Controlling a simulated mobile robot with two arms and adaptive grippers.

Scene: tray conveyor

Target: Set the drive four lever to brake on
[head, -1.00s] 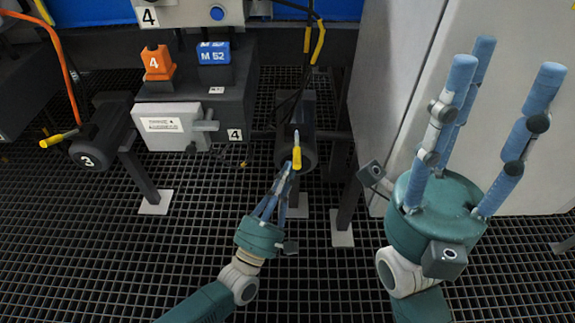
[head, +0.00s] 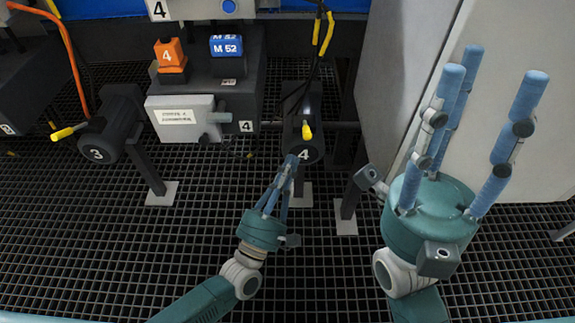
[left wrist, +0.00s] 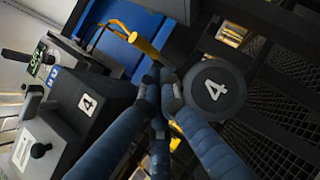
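Drive four is a dark round motor (head: 303,152) marked 4; its face (left wrist: 216,90) is large in the left wrist view. Its yellow-tipped lever (head: 307,131) shows above the number. In the left wrist view a yellow handle (left wrist: 146,46), apparently this lever, lies just beyond my fingertips. My left gripper (head: 292,160) has its fingers drawn together just below the lever in the head view; the tips (left wrist: 160,84) meet in the left wrist view. I cannot tell whether they touch the lever. My right gripper (head: 483,80) is open and empty, fingers upward, at the right.
Drive three (head: 97,150) stands left, its yellow lever (head: 68,131) pointing left. A grey switch box (head: 183,121) sits between the drives, below an orange block (head: 170,55) and a blue M 52 block (head: 226,45). A grey cabinet (head: 415,70) stands behind my right gripper. Yellow-black cables (head: 323,32) hang above drive four.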

